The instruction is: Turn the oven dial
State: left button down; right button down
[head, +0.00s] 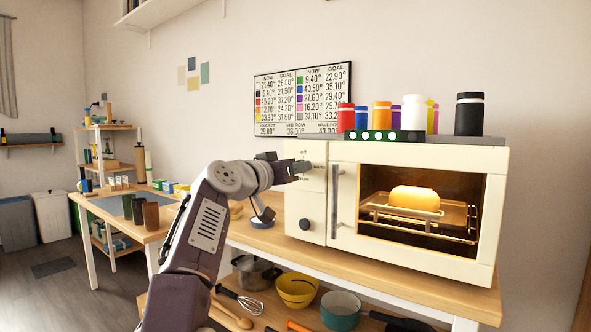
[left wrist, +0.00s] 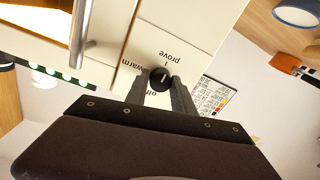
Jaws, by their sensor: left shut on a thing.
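The cream oven (head: 318,240) stands on a wooden counter, with its lit window to the right. My left gripper (head: 298,167) reaches the upper part of its control panel and hides most of the upper dial there. In the left wrist view, the small black dial (left wrist: 160,79) sits between the fingertips of my left gripper (left wrist: 162,84), which is shut on it. The labels "prove", "warm" and "off" surround the dial and appear upside down. A small light mark shows on the dial; its exact setting is hard to tell. My right gripper is not in view.
A second, dark dial (head: 305,224) sits lower on the panel, left of the grey door handle (head: 338,200). A loaf (head: 414,198) is inside the oven. Several jars, including a black one (head: 469,114), stand on top. A chart (head: 300,98) hangs behind.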

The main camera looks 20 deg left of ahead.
pick_arm(q)
jog(key=c, duration=1.1)
grip_release()
jog(key=b+v, duration=0.3)
jog(key=v, duration=0.6)
